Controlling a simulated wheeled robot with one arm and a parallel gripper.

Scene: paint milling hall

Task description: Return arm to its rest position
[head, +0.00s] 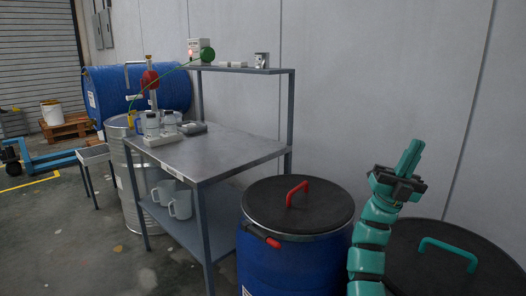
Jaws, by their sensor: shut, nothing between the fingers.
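My gripper (409,160) is at the right of the head view, at the top of my teal, segmented arm. Its teal fingers point upward and are shut together with nothing between them. It is raised in front of the grey wall, above the dark lid with the teal handle. It looks apart from the drums and the table. The arm's lower end runs out of the bottom of the picture.
A blue drum (285,262) with a black lid and red handle stands left of my arm. A dark lid (480,262) with a teal handle is at right. A metal table (215,152) with bottles and an upper shelf (250,70) stands left of centre. Open floor (60,240) lies at left.

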